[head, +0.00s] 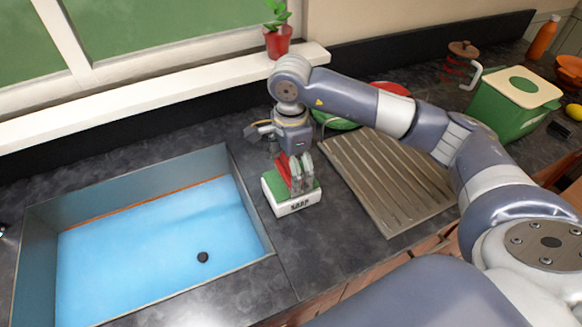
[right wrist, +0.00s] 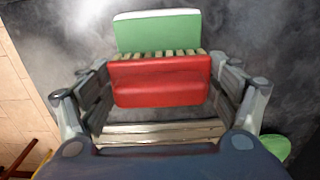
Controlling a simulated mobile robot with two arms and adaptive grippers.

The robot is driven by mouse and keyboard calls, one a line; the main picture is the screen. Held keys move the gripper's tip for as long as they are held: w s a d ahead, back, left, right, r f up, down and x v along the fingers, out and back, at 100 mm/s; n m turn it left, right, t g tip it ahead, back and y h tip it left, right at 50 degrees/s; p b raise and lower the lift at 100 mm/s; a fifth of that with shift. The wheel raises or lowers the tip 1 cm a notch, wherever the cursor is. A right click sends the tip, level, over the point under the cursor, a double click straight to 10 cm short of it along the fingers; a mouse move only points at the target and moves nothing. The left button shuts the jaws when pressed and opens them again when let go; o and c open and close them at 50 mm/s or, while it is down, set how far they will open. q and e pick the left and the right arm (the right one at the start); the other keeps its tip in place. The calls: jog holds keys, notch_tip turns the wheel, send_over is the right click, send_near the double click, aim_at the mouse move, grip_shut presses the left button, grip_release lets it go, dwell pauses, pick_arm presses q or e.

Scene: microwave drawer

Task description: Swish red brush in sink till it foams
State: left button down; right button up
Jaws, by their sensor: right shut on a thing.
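My right gripper (head: 297,178) is shut on the red brush (head: 282,172), just above the soap box (head: 296,203). In the right wrist view the red brush (right wrist: 160,82) sits between the two fingers of my right gripper (right wrist: 160,95), with its pale bristles toward the green top of the soap box (right wrist: 157,34). I cannot tell whether the bristles touch the soap. The sink (head: 258,222) is at the left, with a blue basin and a dark drain (head: 203,257). My left gripper is not in view.
A ribbed drying board (head: 385,180) lies right of the soap box. A green bin with a cream lid (head: 510,105) stands at the back right. A red plant pot (head: 277,41) is on the window sill. The counter between sink and soap is clear.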

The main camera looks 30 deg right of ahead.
jog(key=shift+f+b, duration=0.4)
jog(key=shift+f, duration=0.05)
jog(key=shift+s+f+b, duration=0.1)
jog(key=shift+b, duration=0.2)
dwell(1.8)
jog(key=shift+r+p, duration=1.7)
jog(key=shift+r, duration=1.9)
jog(key=shift+s+a+f+n+b, duration=0.3)
jog(key=shift+s+n, duration=0.05)
jog(key=shift+n, duration=0.55)
jog(key=s+a+f+n+b, duration=0.1)
jog(key=s+a+n, duration=0.1)
jog(key=s+n, duration=0.3)
jog(key=s+a+f+n+b, duration=0.2)
jog(key=s+n, duration=0.2)
jog(key=n, duration=0.7)
jog(key=shift+s+n, duration=0.35)
jog(key=shift+n, duration=0.05)
